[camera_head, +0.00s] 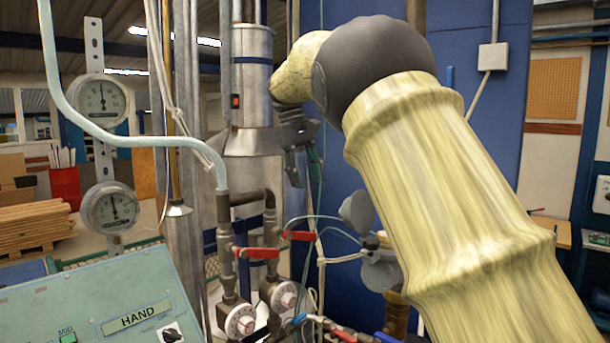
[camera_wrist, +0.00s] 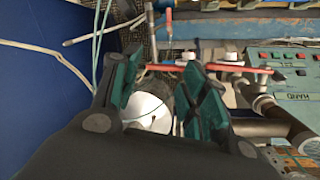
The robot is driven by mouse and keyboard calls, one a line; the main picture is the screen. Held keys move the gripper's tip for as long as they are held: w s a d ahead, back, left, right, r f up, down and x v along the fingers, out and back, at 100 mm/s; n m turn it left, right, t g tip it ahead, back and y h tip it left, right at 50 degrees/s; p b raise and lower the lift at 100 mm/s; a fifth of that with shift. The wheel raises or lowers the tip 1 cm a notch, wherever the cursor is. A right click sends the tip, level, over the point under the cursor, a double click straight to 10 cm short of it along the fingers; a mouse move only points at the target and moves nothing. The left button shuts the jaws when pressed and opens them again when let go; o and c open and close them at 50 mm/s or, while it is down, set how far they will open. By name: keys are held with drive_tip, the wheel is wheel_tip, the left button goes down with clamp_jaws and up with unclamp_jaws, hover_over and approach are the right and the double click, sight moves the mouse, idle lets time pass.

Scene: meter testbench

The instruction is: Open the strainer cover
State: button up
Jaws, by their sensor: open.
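My gripper (camera_head: 305,168) is at the upper middle of the head view, in front of the grey metal cylinder and pointing down. It also shows in the wrist view (camera_wrist: 163,68), with its two green-padded fingers apart and nothing held between them. A pale round disc (camera_wrist: 147,112) lies beyond and between the fingers, apart from them and partly hidden by them. In the head view, two grey round caps, an upper one (camera_head: 357,211) and a lower one (camera_head: 379,271), sit below and right of my gripper, beside my arm. I cannot tell for certain which part is the strainer cover.
Pipes with red lever handles (camera_head: 256,252) and white round dials (camera_head: 240,321) stand below my gripper. Two gauges (camera_head: 101,100) hang at left above a green control panel (camera_head: 95,310). Thin hoses and cables cross the middle. A blue wall (camera_head: 490,120) stands behind.

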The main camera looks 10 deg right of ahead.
drive_tip(key=shift+w+a, duration=0.15)
drive_tip(key=shift+r, duration=0.15)
idle(0.4)
drive_tip(key=v, duration=0.7)
drive_tip(key=shift+r, duration=0.15)
